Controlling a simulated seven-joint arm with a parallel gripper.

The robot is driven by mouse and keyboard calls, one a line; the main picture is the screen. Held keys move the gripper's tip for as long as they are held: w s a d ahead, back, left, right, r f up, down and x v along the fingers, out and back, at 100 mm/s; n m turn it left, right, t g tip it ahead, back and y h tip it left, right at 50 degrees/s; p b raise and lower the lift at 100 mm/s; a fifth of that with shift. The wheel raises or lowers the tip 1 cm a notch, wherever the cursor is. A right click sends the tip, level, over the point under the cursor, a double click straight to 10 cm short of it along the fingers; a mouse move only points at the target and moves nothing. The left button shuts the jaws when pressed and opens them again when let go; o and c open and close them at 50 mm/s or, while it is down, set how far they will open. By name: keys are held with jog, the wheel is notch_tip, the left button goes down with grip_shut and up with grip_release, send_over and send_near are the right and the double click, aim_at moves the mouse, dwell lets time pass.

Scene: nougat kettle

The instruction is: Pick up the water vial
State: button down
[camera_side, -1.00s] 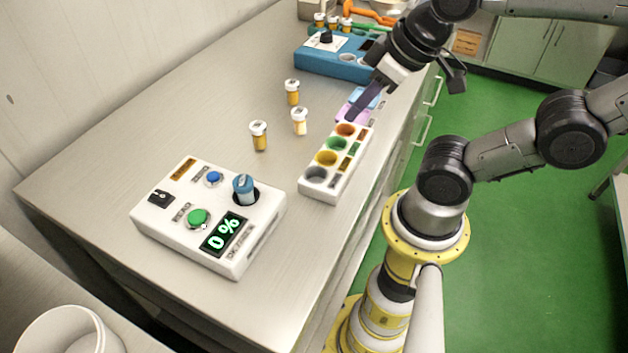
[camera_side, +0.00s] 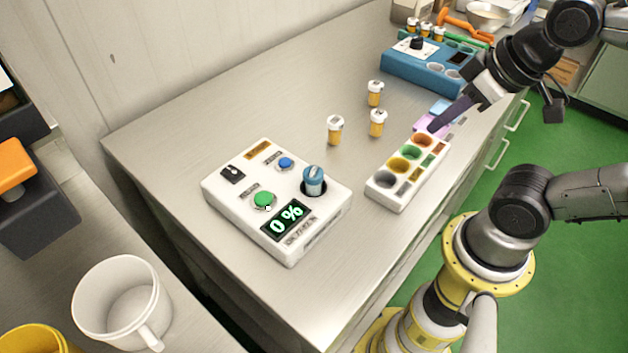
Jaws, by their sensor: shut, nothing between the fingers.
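Three amber vials with white caps stand upright on the bench: one at the left (camera_side: 335,129), one at the back (camera_side: 375,93) and one at the right (camera_side: 377,122). A blue-topped vial or knob (camera_side: 313,180) sits in a round dark well of the white device (camera_side: 328,212). I cannot read any label that tells which one is the water vial. My gripper (camera_side: 434,127) is shut and empty. Its dark fingers point down-left over the pink pad (camera_side: 422,122), behind the white rack, apart from all the vials.
The white rack (camera_side: 385,203) has coloured wells. The white device's display reads 0 %. A blue station (camera_side: 405,72) with several more vials stands at the back. A white mug (camera_side: 120,300) is at the lower left. The bench left of the vials is clear.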

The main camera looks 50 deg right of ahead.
jog(key=shift+c, duration=1.7)
grip_release()
